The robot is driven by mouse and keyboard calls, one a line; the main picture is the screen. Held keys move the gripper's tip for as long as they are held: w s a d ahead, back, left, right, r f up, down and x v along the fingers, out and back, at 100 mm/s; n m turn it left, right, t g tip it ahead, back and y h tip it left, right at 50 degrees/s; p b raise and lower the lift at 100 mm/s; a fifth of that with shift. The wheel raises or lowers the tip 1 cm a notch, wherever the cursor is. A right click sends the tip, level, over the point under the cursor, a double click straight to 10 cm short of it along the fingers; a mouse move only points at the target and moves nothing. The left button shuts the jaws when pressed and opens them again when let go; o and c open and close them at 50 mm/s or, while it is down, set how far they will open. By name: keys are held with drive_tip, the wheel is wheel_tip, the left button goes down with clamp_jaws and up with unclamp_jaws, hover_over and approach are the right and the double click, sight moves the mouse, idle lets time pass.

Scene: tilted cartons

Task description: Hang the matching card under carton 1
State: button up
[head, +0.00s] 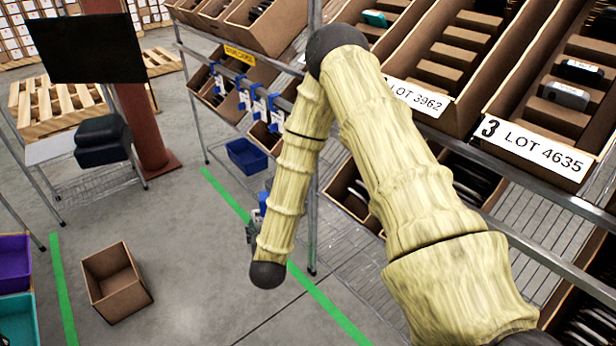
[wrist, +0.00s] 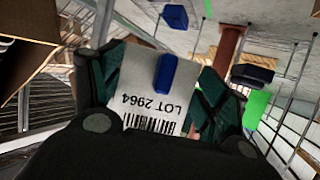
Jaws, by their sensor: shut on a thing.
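My gripper (head: 252,232) hangs low in front of the rack in the head view, mostly hidden behind my arm. The wrist view shows its fingers (wrist: 160,85) shut on a white card (wrist: 150,98) that reads LOT 2964, with a barcode and a blue clip (wrist: 166,76). The card appears upside down there. No label reading 1 shows, so I cannot tell which carton is carton 1. The carton labelled LOT 3962 (head: 440,72) has its number hidden by my arm. The carton labelled 3 LOT 4635 (head: 520,95) is at the right.
Several cards with blue clips (head: 245,100) hang on the rack's left part, near a yellow sign (head: 240,55). A blue bin (head: 247,156) is below them. An empty cardboard box (head: 115,283) stands on the floor at left. Open floor lies between the box and rack.

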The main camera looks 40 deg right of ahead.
drive_tip(key=w+d+r+m+g+h+b, duration=0.2)
drive_tip(key=d+r+m+g+h+b, duration=0.2)
drive_tip(key=d+r+m+g+h, duration=0.3)
drive_tip(key=shift+d+r+m+g+b, duration=0.3)
drive_tip(key=shift+d+r+m+g, duration=1.8)
drive_tip(key=shift+d+r, duration=1.45)
drive_tip(key=shift+w+d+f+t, duration=0.1)
drive_tip(key=shift+d+f+t, duration=0.2)
drive_tip(key=shift+d+f, duration=0.3)
